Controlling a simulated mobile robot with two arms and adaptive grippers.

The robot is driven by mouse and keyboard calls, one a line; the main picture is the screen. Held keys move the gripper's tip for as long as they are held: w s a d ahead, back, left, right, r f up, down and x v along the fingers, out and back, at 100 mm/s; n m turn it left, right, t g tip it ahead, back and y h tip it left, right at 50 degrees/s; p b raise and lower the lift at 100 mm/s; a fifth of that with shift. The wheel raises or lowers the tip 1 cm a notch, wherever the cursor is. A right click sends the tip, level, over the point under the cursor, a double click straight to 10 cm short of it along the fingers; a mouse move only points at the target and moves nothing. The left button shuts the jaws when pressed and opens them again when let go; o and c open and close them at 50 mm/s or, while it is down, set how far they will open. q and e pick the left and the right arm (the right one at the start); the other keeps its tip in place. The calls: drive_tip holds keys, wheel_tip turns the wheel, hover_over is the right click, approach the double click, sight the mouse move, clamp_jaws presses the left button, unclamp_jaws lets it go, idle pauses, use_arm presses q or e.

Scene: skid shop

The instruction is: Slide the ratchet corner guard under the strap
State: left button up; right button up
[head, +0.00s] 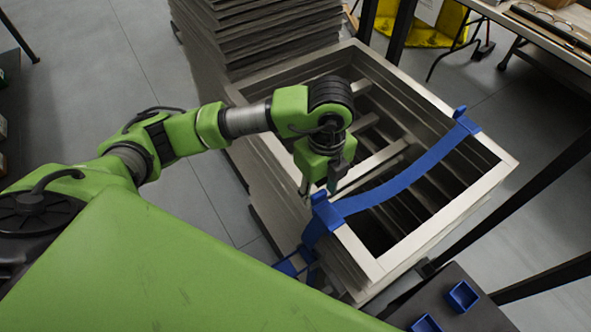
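A blue strap (405,180) runs across the top of a stack of grey open frames (440,237), sagging a little between its near and far edges. A blue corner guard (325,213) sits at the near-left frame edge, where the strap bends down the side. Whether it lies under the strap there is too small to tell. Another blue piece (464,121) sits at the far right edge under the strap's end. My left gripper (318,187) points down just above the near guard, its fingers apart. Contact with the guard cannot be made out. My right gripper is out of view.
Blue strap parts (291,265) hang down the stack's near side. A dark surface (478,322) at the lower right holds small blue pieces (462,296). A taller stack of grey slats (265,32) stands behind. A table (550,40) is at the upper right.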

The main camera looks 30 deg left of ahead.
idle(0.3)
use_arm(q)
drive_tip(key=shift+r+p, duration=1.55)
drive_tip(key=shift+r, duration=0.75)
drive_tip(key=shift+r+p, duration=1.4)
drive_tip(key=shift+r, duration=0.6)
